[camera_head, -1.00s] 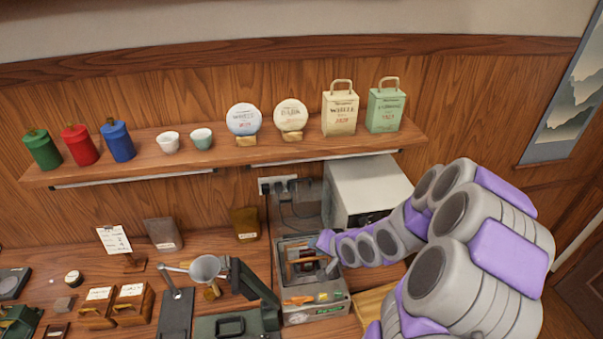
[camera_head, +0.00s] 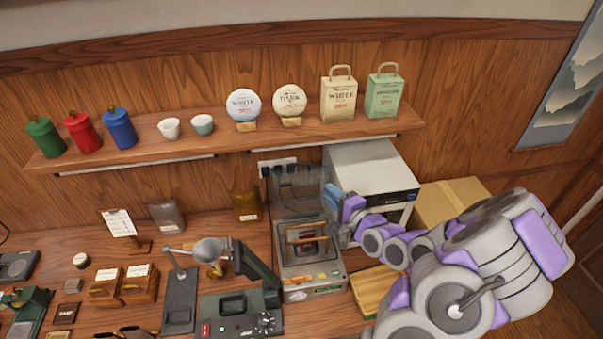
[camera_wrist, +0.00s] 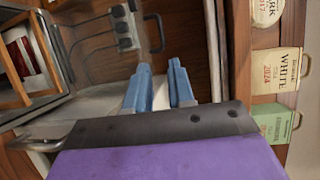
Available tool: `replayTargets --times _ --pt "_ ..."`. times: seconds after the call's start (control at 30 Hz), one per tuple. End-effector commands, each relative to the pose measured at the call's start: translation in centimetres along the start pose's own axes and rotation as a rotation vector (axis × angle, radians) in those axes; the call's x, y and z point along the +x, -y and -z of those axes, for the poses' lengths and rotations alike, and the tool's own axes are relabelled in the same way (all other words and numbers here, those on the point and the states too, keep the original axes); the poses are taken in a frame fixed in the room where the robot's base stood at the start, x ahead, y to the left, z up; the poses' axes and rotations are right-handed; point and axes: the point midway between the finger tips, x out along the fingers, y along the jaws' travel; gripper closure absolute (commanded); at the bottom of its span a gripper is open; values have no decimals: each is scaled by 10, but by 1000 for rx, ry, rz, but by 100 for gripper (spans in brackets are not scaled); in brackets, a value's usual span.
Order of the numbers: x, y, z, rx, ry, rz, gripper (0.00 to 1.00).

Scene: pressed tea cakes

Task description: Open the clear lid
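The clear lid (camera_head: 292,192) stands raised at the back of a grey box-shaped machine (camera_head: 312,292), and sockets and cables show through it. In the wrist view, the see-through lid (camera_wrist: 150,48) is at the upper left with a rounded dark edge. The open machine holds a wooden frame (camera_head: 290,243), which also shows at the left of the wrist view (camera_wrist: 38,50). My gripper (camera_head: 330,192) is beside the lid's right edge in the head view. In the wrist view, its two blue fingers (camera_wrist: 160,66) are slightly apart with nothing between them. Contact with the lid cannot be told.
A white appliance (camera_head: 370,170) stands behind my arm, with a cardboard box (camera_head: 452,195) to its right. A wooden tray (camera_head: 378,290) lies right of the machine. A dark green device (camera_head: 240,310) stands close on its left. The shelf (camera_head: 225,148) runs above.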

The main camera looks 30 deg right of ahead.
Motion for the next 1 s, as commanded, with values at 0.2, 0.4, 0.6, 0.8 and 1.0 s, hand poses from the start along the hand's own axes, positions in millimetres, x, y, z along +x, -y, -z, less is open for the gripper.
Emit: replayTargets --times 0.2,0.4,0.6,0.8,1.0 --pt "11 -3 0 -3 2 3 77" --pt "23 -1 -3 3 6 -1 77" --pt "48 0 -4 5 6 -1 77" --pt "72 1 -4 4 6 0 77" --pt "96 1 -3 2 4 0 77"
